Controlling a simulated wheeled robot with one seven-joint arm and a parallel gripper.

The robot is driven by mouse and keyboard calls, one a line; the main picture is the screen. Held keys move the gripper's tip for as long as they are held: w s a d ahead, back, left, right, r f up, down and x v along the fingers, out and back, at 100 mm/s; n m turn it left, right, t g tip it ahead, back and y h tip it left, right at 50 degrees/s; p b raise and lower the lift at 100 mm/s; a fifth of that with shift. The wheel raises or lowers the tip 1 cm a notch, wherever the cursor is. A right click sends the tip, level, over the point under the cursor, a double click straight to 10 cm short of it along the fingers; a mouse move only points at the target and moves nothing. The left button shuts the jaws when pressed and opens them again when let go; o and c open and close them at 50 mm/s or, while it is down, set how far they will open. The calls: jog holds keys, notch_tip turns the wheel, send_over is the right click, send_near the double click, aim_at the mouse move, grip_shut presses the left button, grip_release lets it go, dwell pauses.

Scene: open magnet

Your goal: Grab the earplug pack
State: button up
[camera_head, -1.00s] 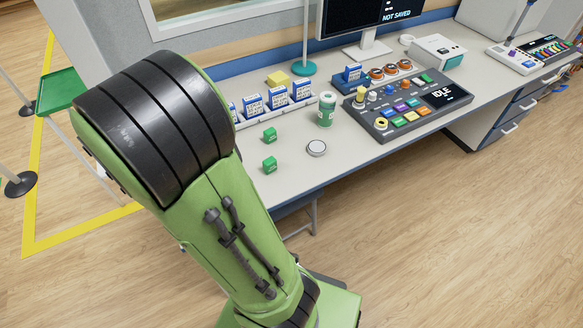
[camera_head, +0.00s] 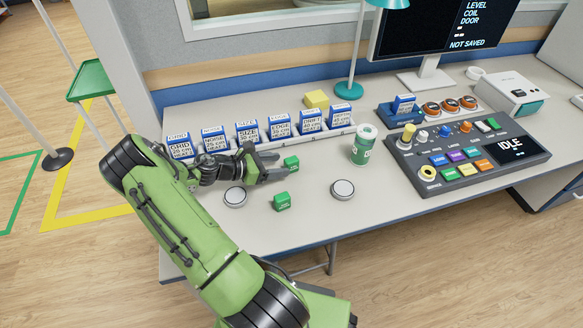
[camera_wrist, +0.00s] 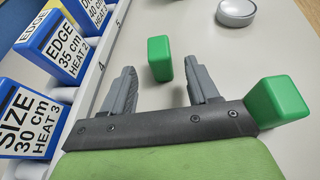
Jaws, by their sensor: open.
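Two small green boxes stand on the desk; their labels are too small to read, so I cannot tell which is the earplug pack. The far green box (camera_head: 291,163) is just ahead of my gripper (camera_head: 278,166). In the wrist view, this far box (camera_wrist: 159,58) shows between the lines of the open fingers (camera_wrist: 161,78), around the fingertips, with space on both sides. The near green box (camera_head: 282,201) stands closer to the desk's front edge. In the wrist view, the near box (camera_wrist: 278,100) is right of the right finger. My gripper is open and holds nothing.
A rack (camera_head: 320,138) of blue-and-white cards runs behind my gripper, close to its left side in the wrist view. Round discs lie at the left (camera_head: 235,197) and right (camera_head: 343,189). A green-and-white jar (camera_head: 364,145) and a control panel (camera_head: 465,158) stand further right.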

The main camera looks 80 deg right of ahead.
aim_at(285, 164)
jog(key=b+x, duration=0.1)
jog(key=x, duration=0.5)
jog(key=shift+s+b, duration=0.15)
jog(key=shift+b, duration=0.25)
jog(key=c, duration=1)
